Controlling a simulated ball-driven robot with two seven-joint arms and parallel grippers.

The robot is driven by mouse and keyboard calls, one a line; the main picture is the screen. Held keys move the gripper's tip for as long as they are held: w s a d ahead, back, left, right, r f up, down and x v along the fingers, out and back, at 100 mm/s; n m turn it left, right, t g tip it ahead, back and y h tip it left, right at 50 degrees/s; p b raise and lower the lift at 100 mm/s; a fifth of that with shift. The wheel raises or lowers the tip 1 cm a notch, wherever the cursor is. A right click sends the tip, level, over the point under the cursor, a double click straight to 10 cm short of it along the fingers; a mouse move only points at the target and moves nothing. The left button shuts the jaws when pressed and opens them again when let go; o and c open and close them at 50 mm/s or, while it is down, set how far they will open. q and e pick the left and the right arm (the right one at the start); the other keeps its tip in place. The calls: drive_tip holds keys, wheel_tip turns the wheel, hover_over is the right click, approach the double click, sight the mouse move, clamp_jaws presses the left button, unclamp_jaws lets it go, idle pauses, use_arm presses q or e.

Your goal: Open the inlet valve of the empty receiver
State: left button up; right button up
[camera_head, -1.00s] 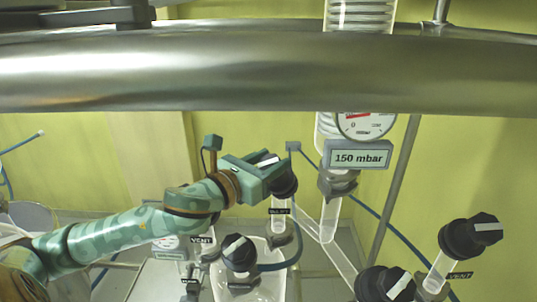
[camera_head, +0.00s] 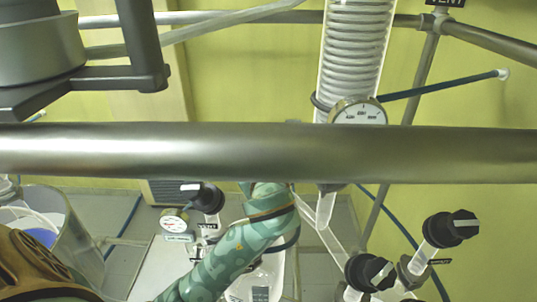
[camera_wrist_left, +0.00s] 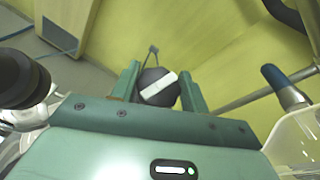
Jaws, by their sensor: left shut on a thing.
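In the left wrist view a round black valve knob (camera_wrist_left: 150,93) with a white bar sits between the fingers of my left gripper (camera_wrist_left: 160,76). The gripper is shut on this knob, and the white bar lies slanted. In the head view my left forearm rises to the metal rail, which hides the gripper and the held knob. A clear glass receiver (camera_head: 262,288) stands below, partly covered by my arm. I cannot read which valve the held knob belongs to. My right gripper is not in view.
A thick metal rail (camera_head: 420,153) crosses the head view. Black knobs stand at the lower right (camera_head: 450,228), (camera_head: 369,272), and another knob (camera_head: 206,196) stands above a VENT label, beside a small gauge (camera_head: 173,222). A coiled glass condenser (camera_head: 353,55) rises behind the rail.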

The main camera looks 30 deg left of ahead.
use_arm(q)
drive_tip(key=shift+f+n+g+y, duration=0.15)
drive_tip(key=shift+n+g+y, duration=0.55)
drive_tip(key=shift+n+g, duration=1)
drive_tip(key=shift+n, duration=0.3)
drive_tip(key=o, duration=1)
drive_tip(key=shift+a, duration=0.1)
